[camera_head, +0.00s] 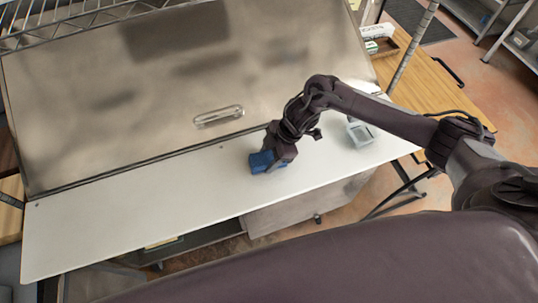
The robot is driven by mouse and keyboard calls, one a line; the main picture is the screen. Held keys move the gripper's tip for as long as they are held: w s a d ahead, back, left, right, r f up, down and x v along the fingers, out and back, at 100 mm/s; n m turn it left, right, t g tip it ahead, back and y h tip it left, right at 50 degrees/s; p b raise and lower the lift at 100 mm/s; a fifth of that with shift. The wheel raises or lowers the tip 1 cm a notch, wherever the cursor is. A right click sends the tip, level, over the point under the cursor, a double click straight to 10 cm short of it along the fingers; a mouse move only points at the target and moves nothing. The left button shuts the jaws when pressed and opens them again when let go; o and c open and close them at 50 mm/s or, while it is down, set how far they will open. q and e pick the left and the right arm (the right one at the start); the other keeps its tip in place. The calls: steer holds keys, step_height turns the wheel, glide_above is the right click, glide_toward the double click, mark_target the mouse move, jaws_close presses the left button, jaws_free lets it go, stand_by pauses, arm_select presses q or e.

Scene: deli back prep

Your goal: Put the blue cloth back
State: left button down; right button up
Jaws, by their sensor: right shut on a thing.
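The blue cloth (263,162) is a small bunched dark blue piece at the middle of the white counter (120,214). My right gripper (271,161) points down at the counter and is shut on the cloth. The gripper hides part of the cloth, and I cannot tell whether the cloth touches the counter or is just above it. My left gripper is not in view.
A small grey open container (361,134) stands on the counter to the right of the gripper. A large steel lid with a handle (219,116) rises behind the counter. A wooden table (432,88) is at the right. The counter's left part is clear.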

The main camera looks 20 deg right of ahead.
steer(key=o, duration=1)
steer(key=shift+c, duration=0.2)
steer(key=shift+r, duration=0.1)
steer(key=shift+p+v, duration=2.35)
steer(key=shift+v, duration=0.3)
steer(key=shift+p+v, duration=0.75)
steer(key=shift+v, duration=0.5)
